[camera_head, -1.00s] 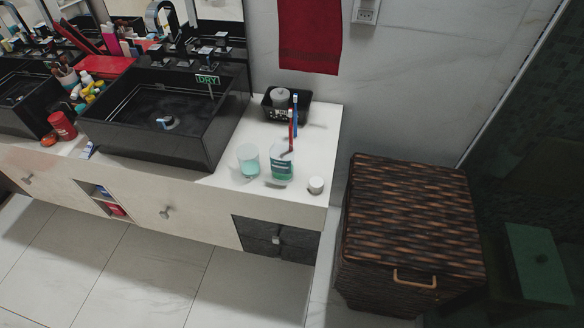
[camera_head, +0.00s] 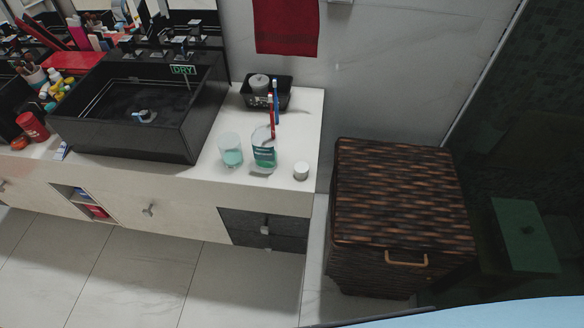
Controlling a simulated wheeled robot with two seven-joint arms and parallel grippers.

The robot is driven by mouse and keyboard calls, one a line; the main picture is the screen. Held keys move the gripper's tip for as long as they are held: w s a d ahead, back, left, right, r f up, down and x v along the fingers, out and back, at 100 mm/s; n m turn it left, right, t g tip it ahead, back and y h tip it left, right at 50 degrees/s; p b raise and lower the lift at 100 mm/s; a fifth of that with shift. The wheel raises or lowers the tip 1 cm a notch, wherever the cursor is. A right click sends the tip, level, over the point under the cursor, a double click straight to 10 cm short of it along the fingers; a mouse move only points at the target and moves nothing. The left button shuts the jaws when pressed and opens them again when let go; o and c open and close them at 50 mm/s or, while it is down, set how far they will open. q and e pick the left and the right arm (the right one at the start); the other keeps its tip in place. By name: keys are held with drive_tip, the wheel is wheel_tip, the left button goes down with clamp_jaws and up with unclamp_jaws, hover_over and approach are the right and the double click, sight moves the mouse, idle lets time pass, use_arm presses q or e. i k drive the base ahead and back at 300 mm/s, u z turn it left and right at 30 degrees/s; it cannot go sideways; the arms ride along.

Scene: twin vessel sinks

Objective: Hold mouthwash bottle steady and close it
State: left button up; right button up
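The mouthwash bottle (camera_head: 264,152) stands upright on the white counter, clear with green liquid and a dark label. Its top shows no cap, and toothbrushes (camera_head: 272,112) rise at or behind its mouth; I cannot tell whether they stand in it. A small white cap (camera_head: 301,171) sits on the counter to the right of the bottle, apart from it. A clear cup (camera_head: 231,150) with pale green liquid stands just left of the bottle. Neither of my grippers is in view.
The black vessel sink (camera_head: 140,115) fills the counter to the left. A black basket (camera_head: 265,94) stands behind the bottle. A woven hamper (camera_head: 400,205) stands right of the counter. The counter (camera_head: 296,120) has free room right of the bottle. A light blue surface shows at the bottom right.

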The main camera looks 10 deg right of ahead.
sight(264, 141)
drive_tip(key=k, duration=0.5)
drive_tip(key=z, duration=1.3)
drive_tip(key=i, duration=0.7)
drive_tip(key=u, duration=2.45)
